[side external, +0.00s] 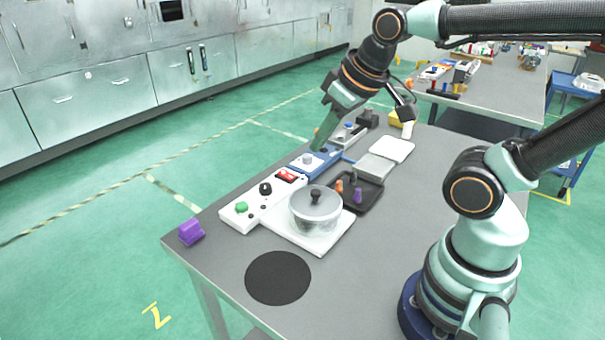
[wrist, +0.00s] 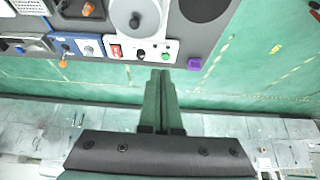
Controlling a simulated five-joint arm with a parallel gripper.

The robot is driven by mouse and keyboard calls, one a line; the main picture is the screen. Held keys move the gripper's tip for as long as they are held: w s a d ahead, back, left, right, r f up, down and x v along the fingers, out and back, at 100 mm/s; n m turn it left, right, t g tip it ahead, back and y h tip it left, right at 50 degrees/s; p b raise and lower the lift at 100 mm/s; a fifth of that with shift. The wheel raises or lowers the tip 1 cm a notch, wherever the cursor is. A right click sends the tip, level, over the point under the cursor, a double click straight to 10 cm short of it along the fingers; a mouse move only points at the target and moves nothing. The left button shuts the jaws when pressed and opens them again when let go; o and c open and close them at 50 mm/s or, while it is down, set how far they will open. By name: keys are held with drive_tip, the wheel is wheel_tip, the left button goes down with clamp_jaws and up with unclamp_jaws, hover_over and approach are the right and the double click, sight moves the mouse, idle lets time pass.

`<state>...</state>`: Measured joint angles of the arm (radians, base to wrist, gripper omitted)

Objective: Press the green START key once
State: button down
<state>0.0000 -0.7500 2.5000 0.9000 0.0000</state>
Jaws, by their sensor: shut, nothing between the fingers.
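The green START key (side external: 241,207) is a round button at the near end of a white control panel (side external: 228,219). The panel also carries a black knob (side external: 265,188) and a red rocker switch (side external: 287,175). In the wrist view the green key (wrist: 165,47) lies just beyond my fingertips. My gripper (side external: 319,147) is shut and empty, with its green fingers together. In the side view it points down, with its tips appearing near the blue box and away from the green key. In the wrist view my gripper (wrist: 160,72) shows its tips near the panel's edge, apart from the key.
A glass pot (side external: 315,212) with a black-knobbed lid stands on a white plate beside the panel. A purple block (side external: 191,232) sits at the table corner. A blue box (side external: 314,162) and a dark tray (side external: 368,198) lie farther along. A black disc (side external: 278,277) lies in front.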

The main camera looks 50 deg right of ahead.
idle(0.8)
drive_tip(key=m+t, duration=0.4)
drive_tip(key=m, duration=0.4)
hover_over(244, 207)
wheel_tip(244, 207, down, 11)
drive_tip(key=shift+r, duration=0.2)
drive_tip(key=shift+f, duration=0.1)
drive_tip(key=shift+f, duration=4.25)
drive_tip(key=shift+s+f, duration=0.1)
drive_tip(key=shift+f, duration=0.05)
drive_tip(key=shift+f, duration=0.3)
